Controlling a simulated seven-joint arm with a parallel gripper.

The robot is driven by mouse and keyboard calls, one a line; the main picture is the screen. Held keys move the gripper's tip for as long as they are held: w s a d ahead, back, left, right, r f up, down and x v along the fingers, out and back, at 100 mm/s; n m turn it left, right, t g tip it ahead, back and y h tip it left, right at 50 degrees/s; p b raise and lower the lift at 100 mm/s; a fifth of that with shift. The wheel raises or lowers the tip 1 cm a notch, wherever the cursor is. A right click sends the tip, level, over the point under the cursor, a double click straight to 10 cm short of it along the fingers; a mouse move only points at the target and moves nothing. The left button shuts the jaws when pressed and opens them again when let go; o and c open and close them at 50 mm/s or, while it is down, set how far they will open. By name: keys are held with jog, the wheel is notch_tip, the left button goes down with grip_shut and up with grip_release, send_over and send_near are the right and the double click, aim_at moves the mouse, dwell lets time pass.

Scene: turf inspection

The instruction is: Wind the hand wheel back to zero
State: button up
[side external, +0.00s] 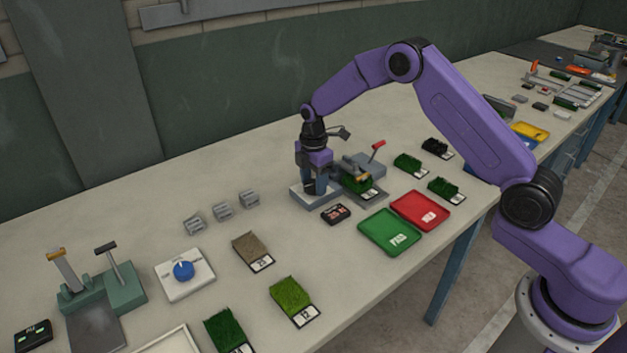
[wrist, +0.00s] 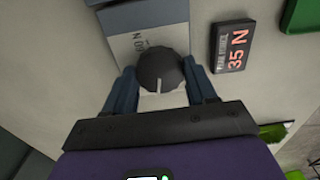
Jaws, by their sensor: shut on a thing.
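The hand wheel (wrist: 160,68) is a dark round knob with a pale index mark pointing down the wrist view, towards my palm. My gripper (wrist: 158,76) has its blue fingers on either side of the knob and is shut on it. In the side view my gripper (side external: 316,186) points down at the left end of a grey bench device (side external: 305,198), and it hides the knob there.
A turf sample (side external: 358,184) sits in the device near a red-handled lever (side external: 372,153). Green (side external: 388,232) and red (side external: 420,210) trays lie in front. Another turf rig (side external: 100,290) and a blue-knobbed white box (side external: 180,274) stand left. Bare bench lies behind my gripper.

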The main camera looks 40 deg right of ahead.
aim_at(313, 184)
jog(key=o, duration=1)
jog(key=shift+o, duration=0.2)
notch_tip(313, 184, up, 18)
jog(key=shift+f, duration=0.25)
